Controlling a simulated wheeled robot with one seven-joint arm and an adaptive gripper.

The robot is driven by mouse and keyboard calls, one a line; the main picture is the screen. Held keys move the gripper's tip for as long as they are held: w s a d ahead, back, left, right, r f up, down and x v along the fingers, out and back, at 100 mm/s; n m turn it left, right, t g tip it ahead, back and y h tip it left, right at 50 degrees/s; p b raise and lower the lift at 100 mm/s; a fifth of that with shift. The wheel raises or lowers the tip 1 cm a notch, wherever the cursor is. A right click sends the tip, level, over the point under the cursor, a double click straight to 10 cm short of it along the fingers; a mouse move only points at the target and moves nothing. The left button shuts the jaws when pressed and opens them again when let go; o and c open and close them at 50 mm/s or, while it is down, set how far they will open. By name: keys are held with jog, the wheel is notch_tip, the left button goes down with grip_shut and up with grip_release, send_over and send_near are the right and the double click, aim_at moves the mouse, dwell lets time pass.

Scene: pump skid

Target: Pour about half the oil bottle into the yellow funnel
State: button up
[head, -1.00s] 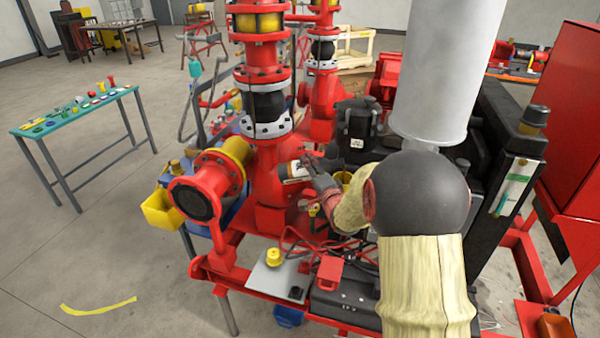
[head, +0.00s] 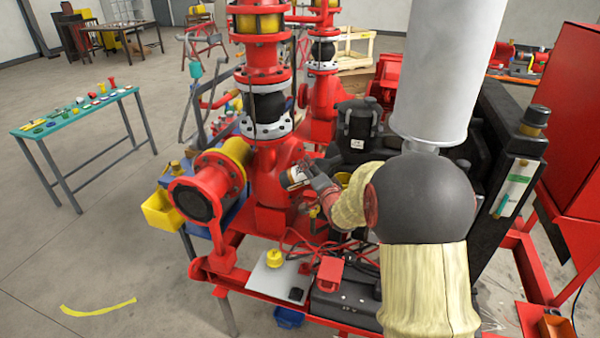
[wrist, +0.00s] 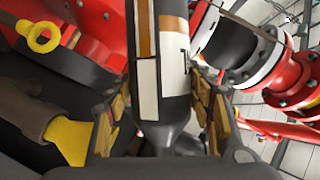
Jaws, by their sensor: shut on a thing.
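The oil bottle (head: 295,177) is dark with a white and orange-brown label. My gripper (head: 309,172) is shut around it, and the bottle is tilted in front of the red pump body. In the wrist view the bottle (wrist: 175,75) runs up between the fingers, with a strip on its side that is brown above and pale below. Its far end is out of that frame. A yellow piece that looks like the funnel (head: 343,178) is partly hidden behind my arm. A yellow flared part (wrist: 72,140) shows at lower left in the wrist view. I cannot see any oil flowing.
Red flanged pipes (head: 265,105) stand just behind the bottle. A yellow ring handle (wrist: 38,37) sticks up near it. A black engine block (head: 358,128) is to the right. A teal table (head: 75,112) with small parts stands left, with open floor around.

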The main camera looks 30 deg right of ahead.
jog(key=shift+r, duration=0.1)
jog(key=shift+s+d+f+n+g+b, duration=0.1)
jog(key=shift+f+n+g+b, duration=0.2)
jog(key=shift+n, duration=0.25)
jog(key=shift+d+f+n+g+b, duration=0.1)
jog(key=shift+f+n+g+b, duration=0.1)
jog(key=shift+n+g+b, duration=0.25)
jog(key=shift+s+d+f+n+h+b, duration=0.1)
jog(key=shift+d+n+h+b, duration=0.05)
jog(key=shift+n+h+b, duration=0.4)
jog(key=shift+n, duration=0.25)
jog(key=shift+a+n+g+b, duration=0.25)
jog(key=shift+n+b, duration=0.05)
jog(key=shift+b, duration=0.7)
jog(key=shift+w+a+n+h+b, duration=0.15)
jog(key=shift+w+n+h+b, duration=0.15)
jog(key=shift+n+b, duration=0.15)
jog(key=shift+w+a+r+g, duration=0.15)
jog(key=shift+r+g, duration=0.1)
jog(key=shift+g, duration=0.15)
jog(key=shift+r+n+p, duration=0.1)
jog(key=shift+n+p, duration=0.25)
jog(key=shift+p, duration=0.25)
jog(key=shift+a+p, duration=0.1)
jog(key=shift+p, duration=0.65)
